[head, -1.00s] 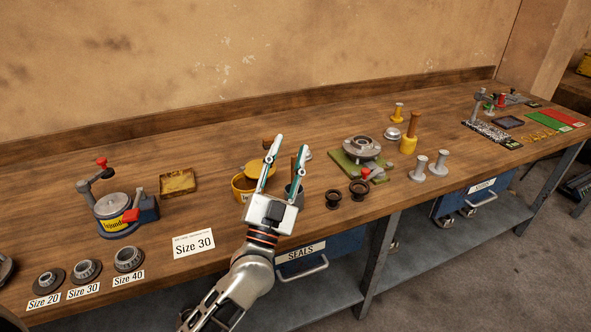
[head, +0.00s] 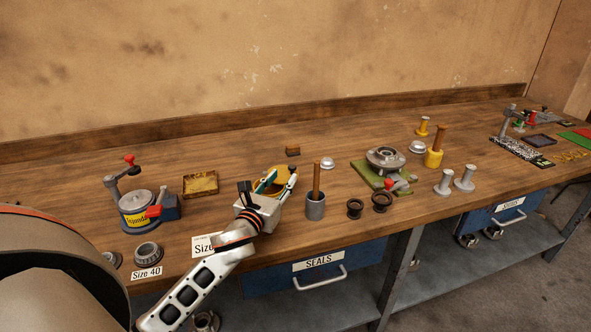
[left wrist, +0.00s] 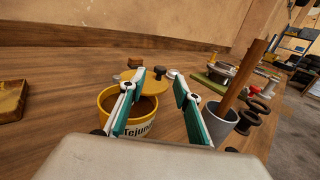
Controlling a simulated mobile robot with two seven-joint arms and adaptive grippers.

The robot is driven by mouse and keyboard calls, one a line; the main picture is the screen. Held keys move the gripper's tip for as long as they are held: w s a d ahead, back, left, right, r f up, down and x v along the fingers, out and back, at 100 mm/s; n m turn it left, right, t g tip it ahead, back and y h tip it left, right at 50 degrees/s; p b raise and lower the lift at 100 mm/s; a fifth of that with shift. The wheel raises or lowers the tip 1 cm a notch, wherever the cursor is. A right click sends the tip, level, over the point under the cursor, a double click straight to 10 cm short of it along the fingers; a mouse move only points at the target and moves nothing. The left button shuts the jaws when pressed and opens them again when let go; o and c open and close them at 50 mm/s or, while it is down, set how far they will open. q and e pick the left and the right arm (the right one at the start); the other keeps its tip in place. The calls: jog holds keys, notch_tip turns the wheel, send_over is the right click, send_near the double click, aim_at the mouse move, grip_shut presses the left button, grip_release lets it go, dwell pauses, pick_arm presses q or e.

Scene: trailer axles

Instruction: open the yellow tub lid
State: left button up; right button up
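The yellow tub (left wrist: 117,104) stands on the bench, its brown inside partly showing in the left wrist view. Its yellow lid (left wrist: 152,86), with a dark knob (left wrist: 159,72), sits off the opening at the tub's far right side; whether it touches the rim I cannot tell. In the head view the lid (head: 274,174) shows behind my left gripper (head: 281,178), which hides most of the tub. In the left wrist view my left gripper (left wrist: 160,84) is open and empty, its fingers spread in front of the lid, the left finger overlapping the tub. My right gripper is out of view.
A grey cup (head: 316,209) with a wooden handle stands close right of my left gripper. Dark rings (head: 355,208) lie farther right. A yellow tray (head: 200,185) and a grey pot with a lever (head: 138,212) are left. A small brown block (head: 293,151) lies behind.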

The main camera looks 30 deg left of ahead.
aim_at(291, 169)
pick_arm(q)
jog(key=w, duration=0.4)
jog(key=w+a, duration=0.1)
jog(key=w, duration=0.1)
jog(key=shift+w, duration=0.1)
grip_shut()
